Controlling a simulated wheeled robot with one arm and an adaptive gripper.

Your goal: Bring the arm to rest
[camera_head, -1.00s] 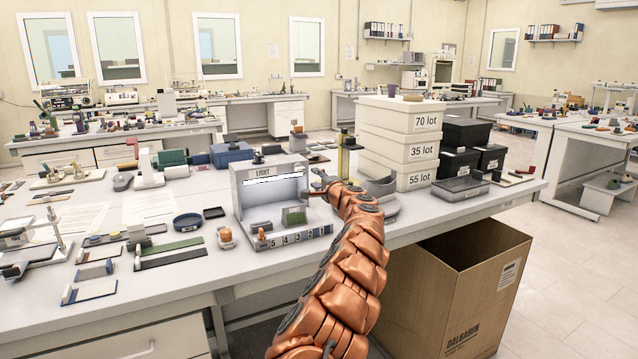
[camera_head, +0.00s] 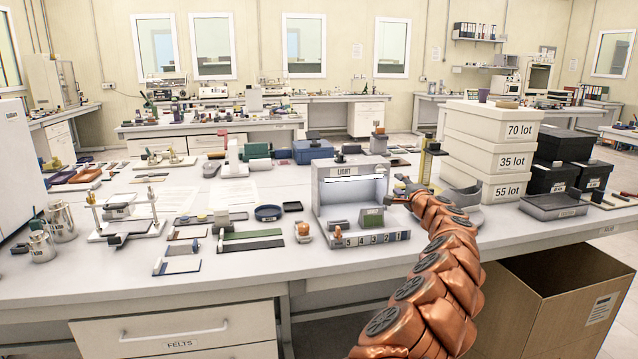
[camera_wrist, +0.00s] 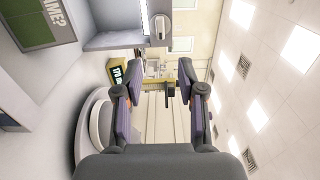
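My copper-coloured arm reaches from the lower right of the head view over the table. My gripper (camera_head: 405,190) is at its end, just right of the grey light box (camera_head: 352,200) marked LIGHT and left of the stacked boxes. In the wrist view my gripper (camera_wrist: 160,88) has its two fingers apart, with nothing between them. The camera looks past them at the far wall, and the picture is turned on its side.
White lot boxes (camera_head: 492,155) stand right of my arm, with black boxes (camera_head: 562,160) beyond. A yellow upright gauge (camera_head: 424,160) stands behind my gripper. An open cardboard box (camera_head: 560,300) is below the table edge. Small samples cover the table (camera_head: 130,290) to the left.

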